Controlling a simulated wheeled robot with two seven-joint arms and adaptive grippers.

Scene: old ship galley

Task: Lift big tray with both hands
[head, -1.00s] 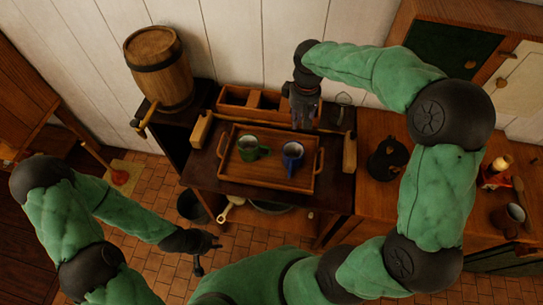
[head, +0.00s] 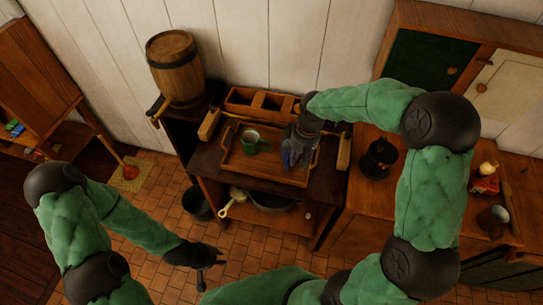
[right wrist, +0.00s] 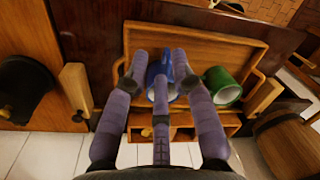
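The big wooden tray (head: 262,179) lies on the dark table, with a handle at each short end. A green mug (head: 249,142) and a blue mug stand in it; both show in the right wrist view, the blue mug (right wrist: 179,62) and the green mug to its right. My right gripper (head: 296,151) reaches down over the right part of the tray. In the right wrist view its fingers are spread at the blue mug; I cannot tell whether they touch it. My left gripper (head: 212,264) is open and empty, low over the floor, apart from the tray.
A wooden caddy (head: 262,103) stands behind the tray, and upright wooden blocks (head: 343,151) flank it. A barrel (head: 175,68) stands at the left. A counter (head: 395,200) with a dark pot (head: 378,158) is at the right. Pans sit on the shelf below.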

